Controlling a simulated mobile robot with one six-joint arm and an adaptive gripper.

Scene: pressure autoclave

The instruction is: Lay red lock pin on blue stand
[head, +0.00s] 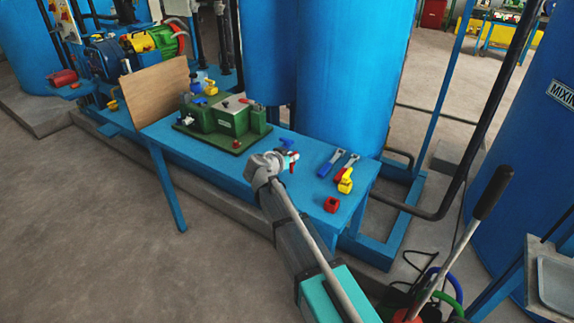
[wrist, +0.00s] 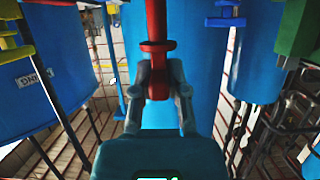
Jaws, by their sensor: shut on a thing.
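The red lock pin (wrist: 156,28) is held between the fingertips of my gripper (wrist: 159,90) in the wrist view, which looks turned upside down. In the head view my gripper (head: 287,161) is over the blue table, with a bit of the red pin (head: 293,167) showing beside the fingers. The gripper is shut on the pin. A small blue piece that looks like the blue stand (head: 287,144) is on the table just behind the gripper, apart from the pin as far as I can tell. It seems to show in the wrist view (wrist: 225,20), right of the pin.
A green fixture (head: 228,120) stands on the blue table (head: 262,160) at the left. Blue and grey-handled tools (head: 331,163), a yellow part (head: 345,183) and a red block (head: 332,204) lie at the right. A large blue tank (head: 345,75) stands behind the table.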

